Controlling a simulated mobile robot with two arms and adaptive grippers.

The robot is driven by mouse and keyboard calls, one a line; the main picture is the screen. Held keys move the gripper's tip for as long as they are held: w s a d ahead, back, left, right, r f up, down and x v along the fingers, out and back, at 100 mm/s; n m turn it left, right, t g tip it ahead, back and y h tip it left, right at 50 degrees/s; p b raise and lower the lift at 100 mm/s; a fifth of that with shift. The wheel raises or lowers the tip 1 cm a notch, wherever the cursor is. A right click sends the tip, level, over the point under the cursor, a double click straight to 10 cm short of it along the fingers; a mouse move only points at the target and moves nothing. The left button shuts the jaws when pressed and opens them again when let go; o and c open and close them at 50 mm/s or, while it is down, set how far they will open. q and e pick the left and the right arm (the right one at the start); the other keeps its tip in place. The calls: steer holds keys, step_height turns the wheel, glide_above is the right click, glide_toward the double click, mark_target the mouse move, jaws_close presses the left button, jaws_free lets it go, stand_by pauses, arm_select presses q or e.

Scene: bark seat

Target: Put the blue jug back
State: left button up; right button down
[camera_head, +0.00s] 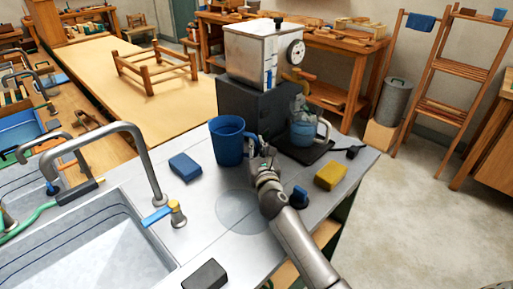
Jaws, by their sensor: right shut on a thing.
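The blue jug (226,142) stands upright on the grey counter (215,182), near its back edge. My right gripper (259,145) reaches in from the lower right and is shut on the jug's handle side. The fingers and the handle overlap, so the exact contact is small and hard to see. A clear round disc mark (240,212) shows on the counter in front of the jug. My left gripper is not in view.
A metal urn (262,55) sits on a dark box (250,108) behind the jug. A glass pot (302,131) stands close on the right. A blue sponge (185,166), a yellow sponge (330,176) and the sink tap (150,165) are around. The front counter has free room.

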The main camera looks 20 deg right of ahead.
steer(key=c, duration=1.5)
jaws_free()
steer(key=shift+f, duration=0.15)
steer(key=v, duration=1.2)
